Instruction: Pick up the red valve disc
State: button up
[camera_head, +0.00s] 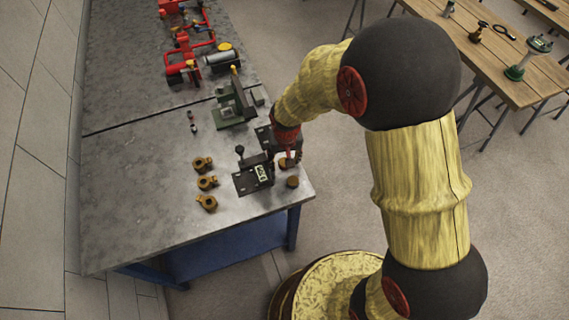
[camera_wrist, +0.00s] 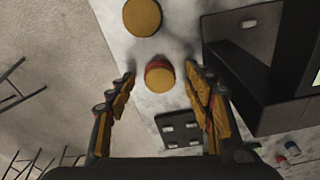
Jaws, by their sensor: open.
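In the wrist view, a round disc with a yellow-brown top and a red side band (camera_wrist: 160,78) lies on the grey tabletop, just beyond and between my fingertips. My gripper (camera_wrist: 161,72) is open, one finger on each side of that disc's line, holding nothing. I cannot tell how high the fingertips are above it. A second yellow-brown disc (camera_wrist: 142,17) lies farther out. In the head view, my gripper (camera_head: 289,156) is at the right edge of the bench over one brown disc; the other disc (camera_head: 292,182) lies nearer the bench corner. No red shows on either there.
A dark bracket-like fixture (camera_head: 254,178) stands just left of my gripper. Several brass fittings (camera_head: 207,183) lie farther left. A green fixture (camera_head: 234,106) and red pump assembly (camera_head: 183,68) stand farther back. The near-left bench top is clear.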

jog(key=shift+c, duration=0.4)
grip_shut()
dwell(0.4)
